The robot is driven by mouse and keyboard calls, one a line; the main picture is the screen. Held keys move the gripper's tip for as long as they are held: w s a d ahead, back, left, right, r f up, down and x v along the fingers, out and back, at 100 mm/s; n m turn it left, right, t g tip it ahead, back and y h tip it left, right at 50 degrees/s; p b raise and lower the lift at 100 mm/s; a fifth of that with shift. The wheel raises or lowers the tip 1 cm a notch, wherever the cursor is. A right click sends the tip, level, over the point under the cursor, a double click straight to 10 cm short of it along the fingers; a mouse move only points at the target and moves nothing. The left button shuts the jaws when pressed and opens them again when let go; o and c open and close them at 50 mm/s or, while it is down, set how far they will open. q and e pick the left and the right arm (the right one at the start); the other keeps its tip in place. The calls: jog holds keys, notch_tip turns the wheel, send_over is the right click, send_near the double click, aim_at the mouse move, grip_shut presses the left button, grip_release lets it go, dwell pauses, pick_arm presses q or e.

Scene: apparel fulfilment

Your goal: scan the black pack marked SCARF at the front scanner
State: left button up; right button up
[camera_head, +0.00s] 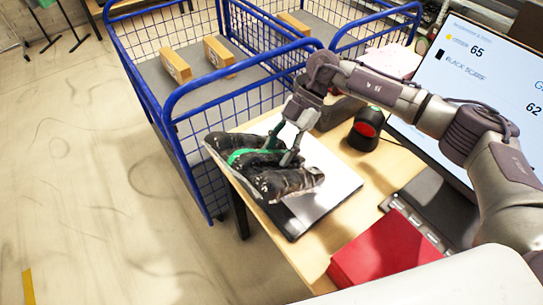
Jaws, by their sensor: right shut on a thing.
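The black pack (285,182) is dark and glossy, with a green band across it. My right gripper (279,153) is shut on the pack from above, near the table's left edge, over or on a pale flat plate (322,188). Whether the pack touches the plate is hard to tell. No SCARF marking is readable on it. A black device with a red face (367,123), which looks like the scanner, stands on the table to the right of the pack, apart from it. My left gripper is not in view.
A monitor (478,75) reading "BLACK SCARF" stands at the right. Blue wire cages (195,135) with several cardboard boxes stand behind. The floor at left is clear.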

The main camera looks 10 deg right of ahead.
aim_at(250, 157)
jog(key=shift+a+r, duration=0.1)
jog(key=shift+r, duration=0.05)
jog(key=s+a+r+p, duration=0.2)
jog(key=p, duration=0.2)
jog(key=s+a+r+p, duration=0.2)
jog(key=r+p, duration=0.1)
jog(key=p, duration=0.1)
jog(key=s+a+r+p, duration=0.2)
jog(key=r+p, duration=0.1)
jog(key=p, duration=0.1)
jog(key=shift+s+a+r, duration=0.1)
jog(key=shift+s+a, duration=0.1)
jog(key=shift+a, duration=0.2)
jog(key=shift+s+a+p, duration=0.1)
jog(key=shift+a+p, duration=0.05)
jog(key=shift+p, duration=0.2)
